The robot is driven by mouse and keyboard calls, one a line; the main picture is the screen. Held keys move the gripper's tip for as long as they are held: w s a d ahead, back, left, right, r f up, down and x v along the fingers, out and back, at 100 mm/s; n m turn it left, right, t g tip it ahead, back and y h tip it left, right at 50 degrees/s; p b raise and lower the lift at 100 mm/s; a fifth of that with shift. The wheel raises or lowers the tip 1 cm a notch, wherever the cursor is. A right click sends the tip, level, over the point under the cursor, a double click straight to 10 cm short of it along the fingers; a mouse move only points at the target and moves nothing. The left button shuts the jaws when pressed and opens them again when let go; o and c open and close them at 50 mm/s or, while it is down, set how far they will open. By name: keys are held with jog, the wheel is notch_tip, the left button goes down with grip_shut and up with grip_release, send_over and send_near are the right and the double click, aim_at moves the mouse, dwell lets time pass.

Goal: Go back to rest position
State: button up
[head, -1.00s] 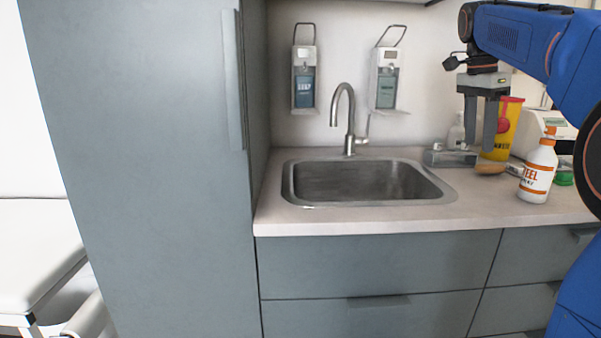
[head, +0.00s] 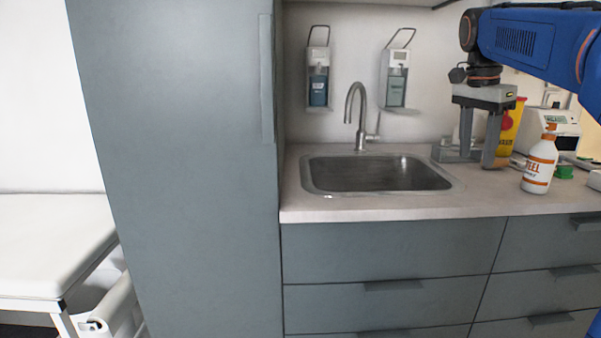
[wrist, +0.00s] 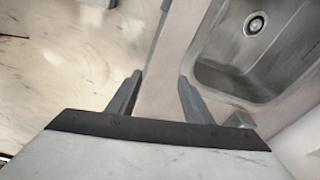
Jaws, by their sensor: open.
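My gripper (head: 478,150) hangs from the blue arm at the right of the head view, with its fingers pointing down in front of the back part of the counter. Its jaws are open and nothing is between them. In the wrist view the two fingertips (wrist: 160,85) are apart, with the counter's front edge strip (wrist: 165,75) below and between them. The sink (head: 375,175) lies to the left of the gripper in the head view and at the upper right in the wrist view (wrist: 250,50).
A white and orange spray bottle (head: 540,163) and a yellow container (head: 510,128) stand right of the gripper. A tap (head: 360,115) rises behind the sink. Two wall dispensers (head: 319,78) hang above. A tall grey cabinet (head: 180,150) and a white couch (head: 45,245) stand left.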

jog(key=s+a+f+n+t, duration=0.1)
jog(key=s+a+f+n, duration=0.2)
jog(key=s+f, duration=0.6)
jog(key=s+a+f+n+t+y, duration=0.1)
jog(key=s+a+f+n, duration=0.3)
jog(key=s+f+n, duration=0.3)
jog(key=s+a+f+n+t, duration=0.2)
jog(key=s+a+f+n, duration=0.2)
jog(key=s+f, duration=0.6)
notch_tip(320, 180, down, 4)
jog(key=shift+s+a+n+y, duration=0.2)
jog(key=shift+s+n+y, duration=0.1)
jog(key=shift+n, duration=0.3)
